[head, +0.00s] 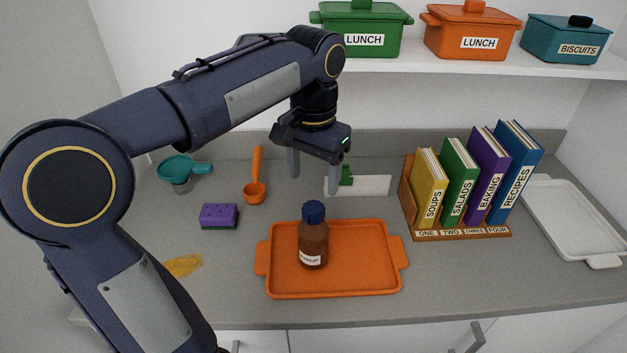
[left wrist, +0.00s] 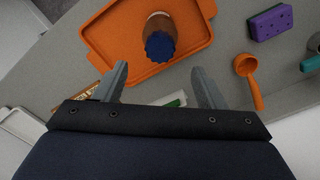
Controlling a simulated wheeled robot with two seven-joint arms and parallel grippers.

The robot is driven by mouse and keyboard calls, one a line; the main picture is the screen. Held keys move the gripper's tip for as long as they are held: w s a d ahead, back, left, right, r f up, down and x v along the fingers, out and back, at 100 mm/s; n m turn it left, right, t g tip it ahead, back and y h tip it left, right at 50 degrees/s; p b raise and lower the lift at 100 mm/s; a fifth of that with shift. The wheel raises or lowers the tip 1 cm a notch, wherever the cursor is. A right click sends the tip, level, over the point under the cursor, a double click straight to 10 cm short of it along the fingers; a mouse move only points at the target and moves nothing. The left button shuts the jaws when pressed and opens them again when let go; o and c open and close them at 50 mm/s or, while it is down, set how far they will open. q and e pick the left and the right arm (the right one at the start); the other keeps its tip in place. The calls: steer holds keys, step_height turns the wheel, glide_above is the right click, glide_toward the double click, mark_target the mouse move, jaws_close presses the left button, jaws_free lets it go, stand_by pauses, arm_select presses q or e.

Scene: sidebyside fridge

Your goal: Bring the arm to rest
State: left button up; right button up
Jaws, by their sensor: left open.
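My left gripper (head: 314,178) hangs above the counter behind the orange tray, fingers pointing down. Its two fingers are apart with nothing between them; it also shows in the left wrist view (left wrist: 162,90). My left arm comes in from the left and bends over the counter. A brown bottle (head: 314,243) with a blue cap stands upright on the orange tray (head: 370,275), in front of the gripper and apart from it. In the left wrist view the bottle (left wrist: 159,28) is beyond the fingertips. My right gripper is not in view.
Books (head: 458,185) stand in a wooden rack at right, beside a white tray (head: 577,222). An orange scoop (head: 255,190), purple sponge (head: 219,215) and teal strainer (head: 176,170) lie at left. A white-and-green item (head: 370,186) is near the gripper. A shelf (head: 470,68) holds lidded pots.

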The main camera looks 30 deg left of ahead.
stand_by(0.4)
arm_select(q)
steer(key=s+d+f+n+t+h, duration=0.1)
steer(key=s+d+f+t+h, duration=0.1)
steer(key=s+f, duration=0.4)
steer(key=s+d+f+n+t+h, duration=0.1)
steer(key=s+f, duration=0.4)
steer(key=s, duration=0.6)
steer(key=d+t, duration=0.1)
steer(key=t, duration=0.1)
steer(key=shift+f+n+t+h, duration=0.3)
steer(key=shift+f+h, duration=0.1)
stand_by(1.2)
